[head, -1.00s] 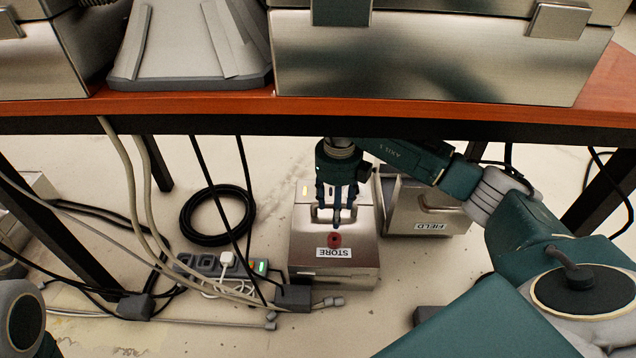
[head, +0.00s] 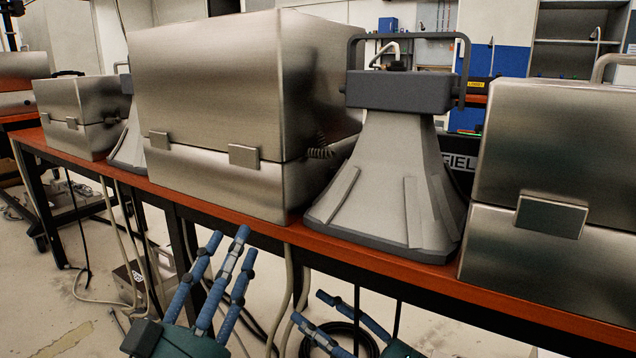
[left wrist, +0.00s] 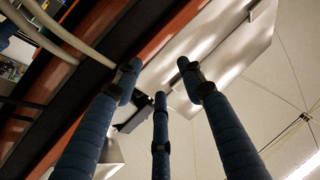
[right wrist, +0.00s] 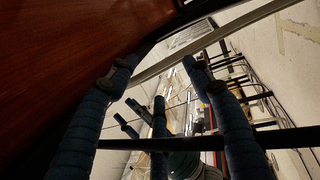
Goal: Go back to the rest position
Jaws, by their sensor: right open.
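My left gripper (head: 235,243) is low in the head view, in front of the table edge, with its blue fingers pointing up. In the left wrist view its fingers (left wrist: 159,78) are spread, with nothing between them. My right gripper (head: 310,306) is at the bottom of the head view, partly cut off, also in front of the table. In the right wrist view its fingers (right wrist: 160,75) are apart and empty. The wooden tabletop (head: 400,262) runs across the head view behind both grippers.
Large metal cases (head: 215,110) stand on the table, with another case (head: 555,180) at right and a grey horn-shaped device (head: 395,190) between. Cables (head: 287,300) hang under the table edge near both grippers. A dark coil (head: 340,338) lies on the floor.

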